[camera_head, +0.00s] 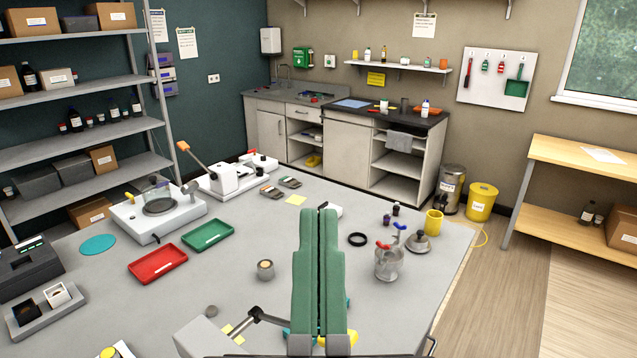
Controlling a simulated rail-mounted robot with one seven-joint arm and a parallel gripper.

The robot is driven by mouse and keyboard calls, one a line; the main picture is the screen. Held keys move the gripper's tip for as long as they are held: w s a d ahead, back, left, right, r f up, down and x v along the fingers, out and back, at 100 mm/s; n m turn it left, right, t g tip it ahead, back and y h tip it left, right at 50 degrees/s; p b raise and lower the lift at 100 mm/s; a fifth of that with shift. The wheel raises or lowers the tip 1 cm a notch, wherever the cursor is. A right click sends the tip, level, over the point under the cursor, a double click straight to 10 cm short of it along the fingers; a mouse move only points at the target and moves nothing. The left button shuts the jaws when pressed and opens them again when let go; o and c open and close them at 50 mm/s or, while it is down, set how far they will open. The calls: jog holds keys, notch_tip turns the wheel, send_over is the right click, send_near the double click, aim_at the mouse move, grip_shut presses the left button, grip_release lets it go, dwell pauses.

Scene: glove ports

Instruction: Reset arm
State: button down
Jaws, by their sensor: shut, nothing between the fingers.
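My gripper (319,214) is in the lower middle of the head view, over the grey table (225,280). Its two long green fingers point away from me and lie side by side, closed together. Nothing shows between them. The fingers hide part of the table and most of some small yellow and blue things behind their base.
Left are a small round pot (265,269), a green tray (208,235) and a red tray (158,264).

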notch_tip(320, 180, up, 26)
jog(key=p, duration=2.5)
jog(key=shift+a, duration=0.15)
